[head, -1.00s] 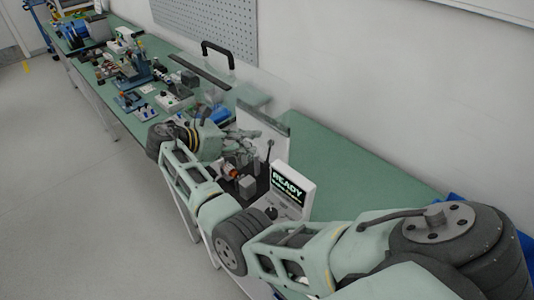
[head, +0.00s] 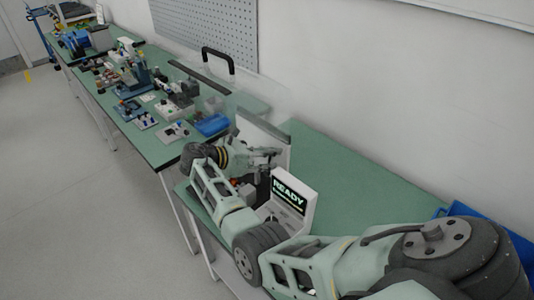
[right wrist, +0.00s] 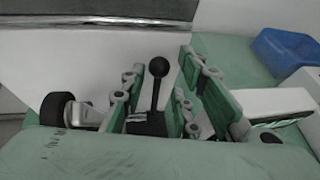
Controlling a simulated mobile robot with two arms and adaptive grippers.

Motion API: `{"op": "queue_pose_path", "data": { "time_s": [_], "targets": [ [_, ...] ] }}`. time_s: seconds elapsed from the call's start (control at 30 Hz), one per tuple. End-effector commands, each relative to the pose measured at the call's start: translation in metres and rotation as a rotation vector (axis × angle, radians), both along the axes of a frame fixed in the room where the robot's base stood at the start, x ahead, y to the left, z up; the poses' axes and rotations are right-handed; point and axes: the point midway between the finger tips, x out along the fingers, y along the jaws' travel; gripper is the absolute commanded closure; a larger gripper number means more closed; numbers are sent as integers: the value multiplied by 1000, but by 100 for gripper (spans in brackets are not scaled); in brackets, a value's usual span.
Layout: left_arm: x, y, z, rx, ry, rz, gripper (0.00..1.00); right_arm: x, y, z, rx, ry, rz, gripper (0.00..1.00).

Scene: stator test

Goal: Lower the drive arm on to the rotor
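My right gripper (head: 272,158) is over the stator test station, left of the READY display (head: 289,193). In the right wrist view my right gripper (right wrist: 162,92) is open, its two fingers apart. A dark lever with a black ball knob (right wrist: 158,67) stands upright between the fingers; I cannot tell whether either finger touches it. A black roller (right wrist: 57,108) on a metal bracket shows left of the fingers, probably part of the drive arm. The rotor cannot be made out; the gripper and arm hide much of the station. My left gripper is not in view.
A pale upright panel (head: 262,136) stands behind the gripper. The green bench top (head: 350,175) is clear to the right, with a blue bin (head: 490,232) at its end. Another bench with several small devices and a blue tray (head: 212,124) stretches away left.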

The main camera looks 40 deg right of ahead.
Motion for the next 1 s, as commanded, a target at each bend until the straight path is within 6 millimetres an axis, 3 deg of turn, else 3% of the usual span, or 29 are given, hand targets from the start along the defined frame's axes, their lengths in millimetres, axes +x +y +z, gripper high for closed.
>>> {"op": "queue_pose_path", "data": {
  "time_s": [0.23, 0.57, 1.0],
  "targets": [
    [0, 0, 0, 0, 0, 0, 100, 0, -1, -1, 0, 0, 0, 71],
    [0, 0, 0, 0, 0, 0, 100, -1, -1, -1, 0, 0, -1, 99],
    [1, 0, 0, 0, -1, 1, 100, -1, -1, -2, -1, 3, -3, 100]
  ]
}}
